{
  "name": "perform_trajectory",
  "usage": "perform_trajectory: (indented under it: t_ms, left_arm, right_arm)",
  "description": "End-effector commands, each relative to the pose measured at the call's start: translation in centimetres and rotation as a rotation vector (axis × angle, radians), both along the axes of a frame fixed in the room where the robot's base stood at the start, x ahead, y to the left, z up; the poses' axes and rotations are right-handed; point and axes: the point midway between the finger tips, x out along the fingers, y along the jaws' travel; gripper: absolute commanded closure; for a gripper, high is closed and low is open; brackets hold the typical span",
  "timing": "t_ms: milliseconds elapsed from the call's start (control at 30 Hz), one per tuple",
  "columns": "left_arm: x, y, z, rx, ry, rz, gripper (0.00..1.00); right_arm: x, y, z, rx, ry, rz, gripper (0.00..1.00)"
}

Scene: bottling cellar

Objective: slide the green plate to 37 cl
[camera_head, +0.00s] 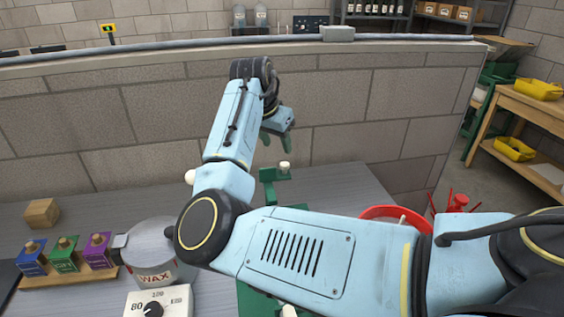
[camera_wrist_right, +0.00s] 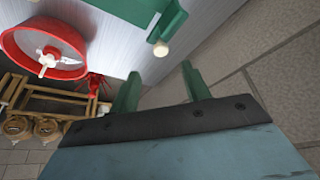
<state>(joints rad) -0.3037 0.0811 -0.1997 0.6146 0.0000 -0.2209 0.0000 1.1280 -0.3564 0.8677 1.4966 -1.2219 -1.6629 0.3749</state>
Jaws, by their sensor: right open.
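In the head view, a green fixture (camera_head: 268,182) with a pale knob (camera_head: 284,167) stands on the grey worktop, mostly hidden by my right arm. In the wrist view, a green piece (camera_wrist_right: 125,22) shows at the top with the pale knob (camera_wrist_right: 161,49) at its end. I cannot tell which green part is the plate, and no 37 cl mark is visible. My right gripper (camera_head: 273,142) is above and beyond the knob, near the wall. Its green fingers (camera_wrist_right: 160,70) are apart with nothing between them, the knob lying ahead of the gap. My left gripper is out of view.
A block wall (camera_head: 330,110) runs behind the worktop. A wax pot (camera_head: 155,277), a dial box (camera_head: 135,303), three coloured boxes (camera_head: 64,255) and a wooden block (camera_head: 41,213) are on the left. A red round tub (camera_head: 372,212) is right, partly behind my arm.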

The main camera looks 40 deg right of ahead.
Motion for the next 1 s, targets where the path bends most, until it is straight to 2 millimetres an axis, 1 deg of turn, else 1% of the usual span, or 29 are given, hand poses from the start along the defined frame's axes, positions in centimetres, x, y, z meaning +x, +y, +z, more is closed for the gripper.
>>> perform_trajectory:
  t_ms: [33, 200, 300, 400, 567, 833, 1000]
  left_arm:
    - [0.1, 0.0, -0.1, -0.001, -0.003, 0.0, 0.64]
    - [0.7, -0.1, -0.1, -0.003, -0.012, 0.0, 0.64]
    - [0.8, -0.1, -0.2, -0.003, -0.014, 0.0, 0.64]
    - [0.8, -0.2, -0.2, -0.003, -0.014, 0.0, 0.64]
    - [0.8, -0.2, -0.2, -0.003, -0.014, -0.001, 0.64]
    - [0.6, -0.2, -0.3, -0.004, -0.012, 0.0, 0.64]
    - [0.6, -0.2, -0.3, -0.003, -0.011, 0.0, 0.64]
  right_arm:
    - [0.0, -0.5, -1.3, 0.001, 0.004, -0.002, 0.53]
    - [0.4, -1.7, -4.5, 0.001, 0.004, 0.0, 0.53]
    - [0.6, -2.4, -5.9, 0.0, 0.002, -0.001, 0.53]
    - [0.7, -2.8, -6.9, 0.001, 0.001, -0.001, 0.53]
    - [0.9, -3.1, -7.7, 0.0, 0.0, -0.001, 0.53]
    - [0.9, -3.1, -7.8, 0.0, -0.001, -0.001, 0.53]
    - [0.9, -3.1, -7.8, 0.0, 0.0, -0.001, 0.75]
